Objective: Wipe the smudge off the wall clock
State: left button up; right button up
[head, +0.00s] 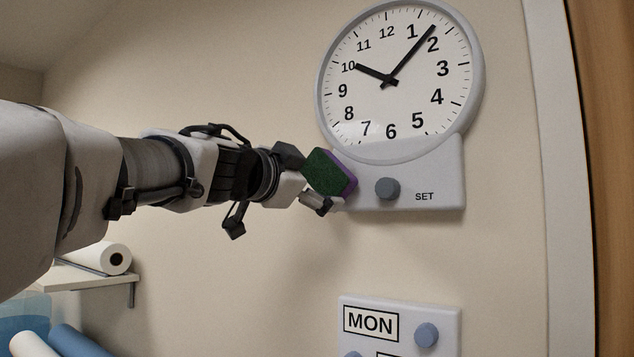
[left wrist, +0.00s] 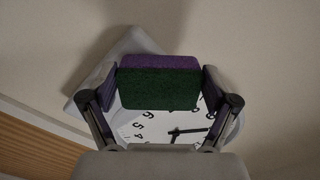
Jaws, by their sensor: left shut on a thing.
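The wall clock (head: 360,95) hangs upright, with a round white face and a grey housing below marked SET. No distinct smudge can be made out; the face looks slightly paler near the 7. My left gripper (head: 313,180) is shut on a sponge (head: 328,172) with a dark green side and a purple side. The sponge is at the housing's lower left edge, just below the face; contact cannot be told. In the left wrist view, the sponge (left wrist: 158,89) sits between both fingers and hides part of the clock (left wrist: 150,125). My right gripper is not in view.
A round grey knob (head: 387,188) sticks out of the housing beside SET. Below is a panel (head: 395,308) marked MON with grey knobs. A shelf (head: 95,278) with a paper roll (head: 105,258) is at lower left. White trim and brown wood stand at right.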

pick_arm(q)
jog(key=shift+w+d, duration=0.1)
jog(key=shift+d, duration=0.05)
jog(key=shift+w+d+p, duration=0.2)
jog(key=shift+w+p, duration=0.1)
jog(key=shift+w, duration=0.15)
jog(key=shift+s+d, duration=0.1)
